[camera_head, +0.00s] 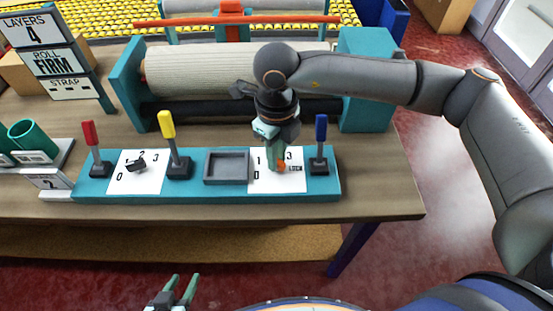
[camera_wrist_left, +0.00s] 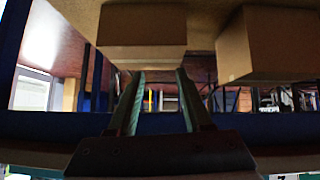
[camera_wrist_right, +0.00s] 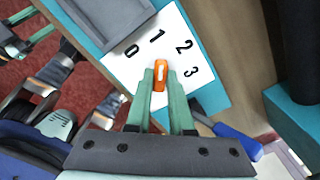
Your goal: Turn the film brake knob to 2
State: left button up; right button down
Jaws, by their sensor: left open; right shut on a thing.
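The orange knob (camera_head: 281,166) sits on the right white dial plate (camera_head: 293,184) of the teal control panel (camera_head: 225,190). The right wrist view shows the orange knob (camera_wrist_right: 160,76) with 0, 1, 2 and 3 printed around it. Its long axis runs nearly upright in that view, its far end toward the 1. My right gripper (camera_head: 276,160) is shut on this knob from above; its fingers (camera_wrist_right: 160,82) lie on both sides. In the head view the gripper hides part of the dial. My left gripper (camera_head: 184,278) is open and empty, below the table's front edge.
A blue lever (camera_head: 320,135) stands right of the dial, a grey tray (camera_head: 228,166) left of it. Yellow (camera_head: 168,128) and red (camera_head: 90,136) levers flank another dial with a black knob (camera_head: 136,165). The rug roll (camera_head: 200,70) lies behind. A sign (camera_head: 55,62) reads LAYERS 4, ROLL FIRM.

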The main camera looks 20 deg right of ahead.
jog(key=shift+f+m, duration=0.1)
jog(key=shift+m, duration=0.5)
jog(key=shift+m+b, duration=0.65)
jog(key=shift+m, duration=0.25)
jog(key=m+b, duration=0.1)
jog(key=m, duration=0.2)
jog(key=shift+m, duration=0.3)
pick_arm(q)
jog(key=shift+w+d+f+b, duration=0.3)
jog(key=shift+w+d+f, duration=0.1)
jog(key=shift+d+f, duration=0.4)
pick_arm(e)
jog(key=shift+m, duration=0.5)
pick_arm(q)
jog(key=shift+a, duration=0.1)
jog(key=shift+s+a+f, duration=0.1)
jog(key=shift+s+f, duration=0.15)
jog(key=shift+s, duration=0.1)
pick_arm(e)
jog(key=c, duration=0.8)
grip_release()
pick_arm(q)
jog(key=shift+w+r, duration=0.1)
jog(key=shift+w, duration=0.05)
